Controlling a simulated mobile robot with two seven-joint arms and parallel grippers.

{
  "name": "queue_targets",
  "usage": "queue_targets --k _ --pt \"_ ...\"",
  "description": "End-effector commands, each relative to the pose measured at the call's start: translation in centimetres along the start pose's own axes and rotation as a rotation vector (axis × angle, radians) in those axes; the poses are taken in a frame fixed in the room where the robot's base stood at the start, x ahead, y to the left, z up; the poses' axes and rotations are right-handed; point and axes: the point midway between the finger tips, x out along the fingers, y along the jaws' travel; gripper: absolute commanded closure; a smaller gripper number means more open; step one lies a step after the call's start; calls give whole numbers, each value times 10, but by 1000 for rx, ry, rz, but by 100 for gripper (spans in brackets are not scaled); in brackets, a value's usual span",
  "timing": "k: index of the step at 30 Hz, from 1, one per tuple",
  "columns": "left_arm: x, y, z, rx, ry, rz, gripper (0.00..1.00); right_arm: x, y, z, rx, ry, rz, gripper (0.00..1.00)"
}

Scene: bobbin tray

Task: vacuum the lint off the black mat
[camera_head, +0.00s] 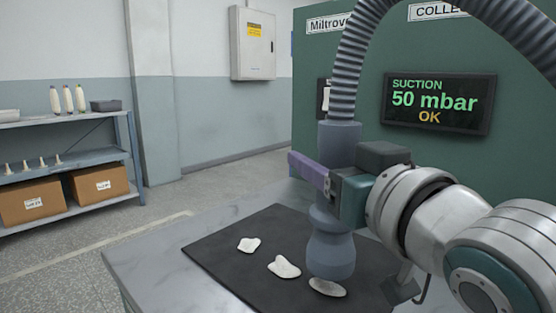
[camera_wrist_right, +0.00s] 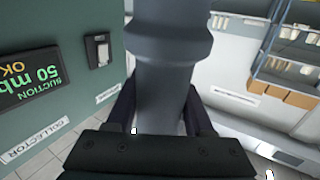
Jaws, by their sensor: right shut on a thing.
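The black mat (camera_head: 225,257) lies flat on the grey table. Three pale lint pieces show on it: one at the left (camera_head: 249,244), one in the middle (camera_head: 284,267) and one at the right (camera_head: 327,287). My right gripper (camera_head: 325,176) is shut on the grey-blue suction nozzle (camera_head: 331,250) and holds it upright over the mat. The nozzle's mouth is at the right lint piece and hides part of it; I cannot tell if they touch. The nozzle (camera_wrist_right: 168,55) fills the middle of the right wrist view. My left gripper is out of view.
A ribbed grey hose (camera_head: 345,75) rises from the nozzle and arcs right. The green collector cabinet (camera_head: 310,90) stands behind the table; its display (camera_head: 438,103) reads suction 50 mbar OK. Bare table (camera_head: 150,265) shows left of the mat. A shelf (camera_head: 75,125) stands far left.

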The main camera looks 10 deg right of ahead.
Motion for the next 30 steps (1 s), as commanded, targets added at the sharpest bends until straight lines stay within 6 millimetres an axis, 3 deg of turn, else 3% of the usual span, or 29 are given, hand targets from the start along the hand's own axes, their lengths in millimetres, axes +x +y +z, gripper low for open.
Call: queue_targets --k 1,6,30 --pt "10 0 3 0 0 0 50 0 0 9 -1 2 0 100" --pt "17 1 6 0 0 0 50 0 0 15 -1 2 0 100" --pt "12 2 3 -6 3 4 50 0 0 16 0 1 0 100"
